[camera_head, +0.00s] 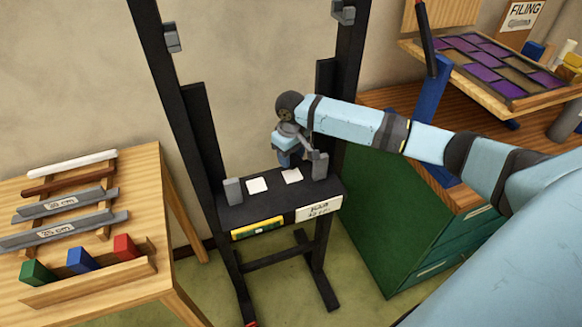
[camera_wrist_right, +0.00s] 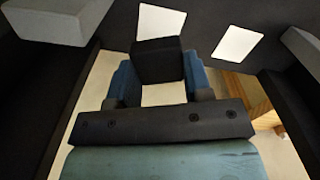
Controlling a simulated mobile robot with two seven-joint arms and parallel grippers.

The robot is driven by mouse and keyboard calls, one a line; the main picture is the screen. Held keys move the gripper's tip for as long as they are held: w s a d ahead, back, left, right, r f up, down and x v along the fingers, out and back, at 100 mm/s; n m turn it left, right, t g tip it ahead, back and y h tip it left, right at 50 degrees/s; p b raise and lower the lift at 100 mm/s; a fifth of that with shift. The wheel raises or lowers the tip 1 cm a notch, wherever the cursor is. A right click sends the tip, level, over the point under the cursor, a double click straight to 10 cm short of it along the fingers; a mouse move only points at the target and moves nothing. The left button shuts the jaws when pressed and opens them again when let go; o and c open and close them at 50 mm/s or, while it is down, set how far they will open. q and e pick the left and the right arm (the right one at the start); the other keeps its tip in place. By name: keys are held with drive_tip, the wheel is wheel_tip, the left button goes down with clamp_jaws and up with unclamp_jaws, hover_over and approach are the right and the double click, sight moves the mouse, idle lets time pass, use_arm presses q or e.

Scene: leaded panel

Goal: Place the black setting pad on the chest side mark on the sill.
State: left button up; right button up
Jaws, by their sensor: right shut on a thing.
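The black setting pad (camera_wrist_right: 158,60) is a small dark block between the blue fingers of my right gripper in the wrist view. My right gripper (camera_head: 289,162) is shut on it, over the right part of the black sill (camera_head: 274,197) in the head view. The pad itself is not clear there. Two white marks lie on the sill: the chest side mark (camera_head: 291,176), just below the gripper in the picture, and the other mark (camera_head: 257,185) to its left. In the wrist view, the pad appears just below the upper-left mark (camera_wrist_right: 160,20), apparently still above the sill. My left gripper is out of view.
Grey blocks (camera_head: 233,191) and (camera_head: 320,166) stand at the sill's ends. Black uprights (camera_head: 175,90) flank the open frame. The green chest (camera_head: 380,225) stands close on the right. A wooden bench (camera_head: 150,210) with bars and coloured blocks is on the left.

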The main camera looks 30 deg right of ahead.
sight(291, 174)
wheel_tip(291, 174, down, 5)
idle(0.4)
drive_tip(key=o, duration=0.9)
drive_tip(key=shift+f, duration=0.1)
wheel_tip(291, 174, up, 12)
drive_tip(key=shift+r, duration=0.2)
